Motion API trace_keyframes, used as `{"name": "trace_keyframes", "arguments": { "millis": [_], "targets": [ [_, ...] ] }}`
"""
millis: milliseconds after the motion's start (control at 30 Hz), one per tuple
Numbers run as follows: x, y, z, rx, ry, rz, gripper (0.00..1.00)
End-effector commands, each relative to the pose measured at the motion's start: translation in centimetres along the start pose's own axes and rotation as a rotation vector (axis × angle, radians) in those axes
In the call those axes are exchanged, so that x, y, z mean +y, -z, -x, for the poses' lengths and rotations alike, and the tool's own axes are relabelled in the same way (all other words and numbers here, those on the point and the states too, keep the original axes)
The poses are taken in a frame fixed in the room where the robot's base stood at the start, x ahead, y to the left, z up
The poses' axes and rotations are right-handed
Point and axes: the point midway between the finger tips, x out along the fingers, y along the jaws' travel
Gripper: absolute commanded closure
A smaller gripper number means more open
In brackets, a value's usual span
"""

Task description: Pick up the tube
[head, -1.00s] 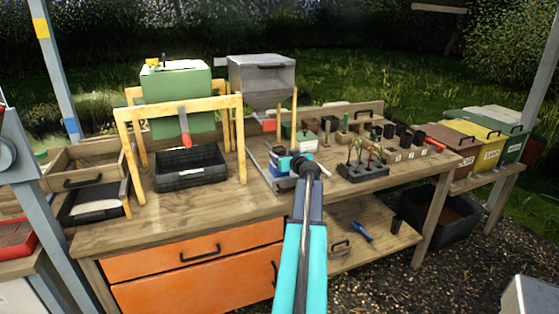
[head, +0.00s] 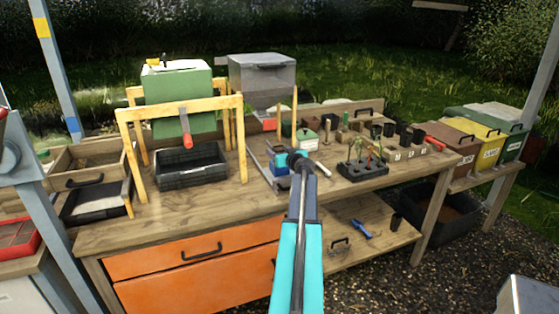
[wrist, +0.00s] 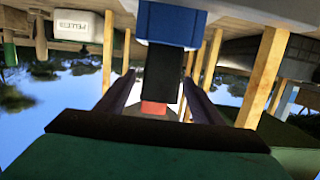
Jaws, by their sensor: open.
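My gripper (wrist: 160,100) is open in the wrist view, its two dark fingers apart. A blue and white block (wrist: 170,25) with a dark upright part and a red end lies in line with the gap between the fingers; I cannot tell its distance. In the head view my arm reaches over the bench, and its tip is beside a small blue box (head: 281,163). A thin pale rod-like piece (head: 322,168) shows just right of the tip; I cannot tell whether it is the tube. No tube can be singled out with certainty.
A white pellets tin (wrist: 71,27) shows upside down in the wrist view. The bench's front left is clear.

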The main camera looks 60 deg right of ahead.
Motion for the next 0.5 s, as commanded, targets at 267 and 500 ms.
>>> {"name": "trace_keyframes", "arguments": {
  "millis": [267, 500],
  "targets": [
    [0.05, 0.01, 0.02, 0.000, 0.000, 0.000, 0.68],
    [0.08, 0.04, 0.03, 0.000, -0.001, 0.000, 0.89]
  ]
}}
